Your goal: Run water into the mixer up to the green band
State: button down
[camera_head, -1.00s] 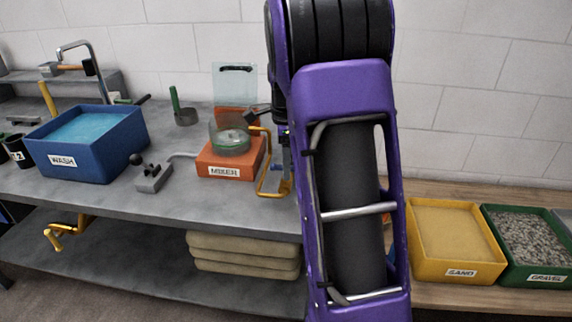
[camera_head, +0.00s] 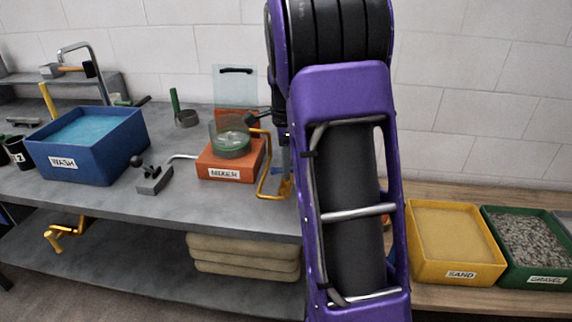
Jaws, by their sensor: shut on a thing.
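The mixer (camera_head: 224,172) is an orange-red box with a white label, near the middle of the grey bench. A clear round vessel (camera_head: 231,138) stands on it with a greenish layer inside; I cannot tell the water level against the green band. A grey block with a black ball-topped lever (camera_head: 153,182) sits left of it. A curved metal spout (camera_head: 183,156) points toward the mixer. A yellow bent bar (camera_head: 267,165) stands at the mixer's right side. My purple arm fills the middle of the view, and my gripper's fingers are hidden behind it.
A blue WASH tub (camera_head: 92,164) of water stands at left, below a tall grey tap (camera_head: 98,70). Yellow SAND (camera_head: 458,272) and green GRAVEL (camera_head: 545,280) bins are at right. Tan sacks (camera_head: 243,256) lie under the bench.

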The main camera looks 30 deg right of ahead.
jog(key=shift+n+p, duration=1.1)
jog(key=shift+n, duration=1.6)
jog(key=c, duration=0.8)
grip_release()
jog(key=shift+o, duration=0.2)
notch_tip(320, 180, up, 18)
jog(key=p, duration=0.2)
jog(key=shift+f+p, duration=0.25)
jog(key=shift+p, duration=0.05)
